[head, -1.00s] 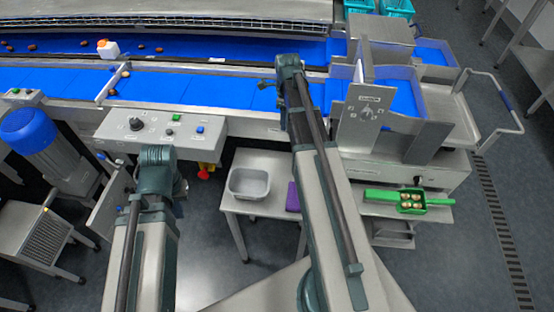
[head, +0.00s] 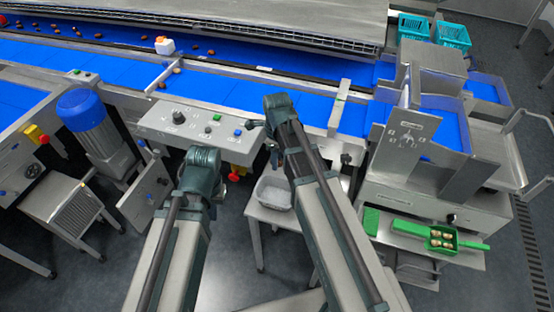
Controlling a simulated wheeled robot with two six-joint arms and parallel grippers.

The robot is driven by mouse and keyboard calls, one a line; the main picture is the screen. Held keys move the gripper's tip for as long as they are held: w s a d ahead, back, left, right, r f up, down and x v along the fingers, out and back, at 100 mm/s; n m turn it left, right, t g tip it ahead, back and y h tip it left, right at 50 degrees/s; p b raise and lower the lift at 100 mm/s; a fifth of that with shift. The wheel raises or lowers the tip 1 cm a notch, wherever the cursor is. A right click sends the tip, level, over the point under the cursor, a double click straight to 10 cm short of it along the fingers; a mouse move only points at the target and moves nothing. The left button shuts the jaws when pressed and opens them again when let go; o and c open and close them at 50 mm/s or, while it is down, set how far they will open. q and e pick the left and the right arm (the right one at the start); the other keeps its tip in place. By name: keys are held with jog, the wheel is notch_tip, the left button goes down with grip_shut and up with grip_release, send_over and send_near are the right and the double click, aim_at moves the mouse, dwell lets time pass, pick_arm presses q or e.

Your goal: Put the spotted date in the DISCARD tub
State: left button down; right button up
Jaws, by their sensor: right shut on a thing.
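My right arm crosses the middle of the head view, and its gripper (head: 271,152) hangs over the area between the control panel and the grey tub, partly hidden by the arm. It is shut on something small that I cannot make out. A grey open tub (head: 272,193) stands on a small table just below it; no label is readable, so I cannot tell that it is the DISCARD tub. Several brown dates (head: 196,34) lie on the far blue belt; I cannot pick out spots on them. My left arm ends at a wrist in front of the control panel; its gripper is hidden.
A control panel (head: 202,127) fronts the near blue belt (head: 220,87). A white and orange object (head: 164,45) sits beside the far belt. A green tray (head: 441,238) with several small round items is at right. A metal chute housing (head: 408,140) stands right of my right arm.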

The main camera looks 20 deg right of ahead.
jog(key=shift+f, duration=0.15)
jog(key=b, duration=1)
send_over(277, 198)
notch_tip(277, 198, down, 10)
jog(key=shift+f+b, duration=2.75)
jog(key=shift+b, duration=0.15)
jog(key=shift+f+b, duration=2.55)
dwell(0.3)
jog(key=o, duration=0.9)
jog(key=shift+c, duration=0.2)
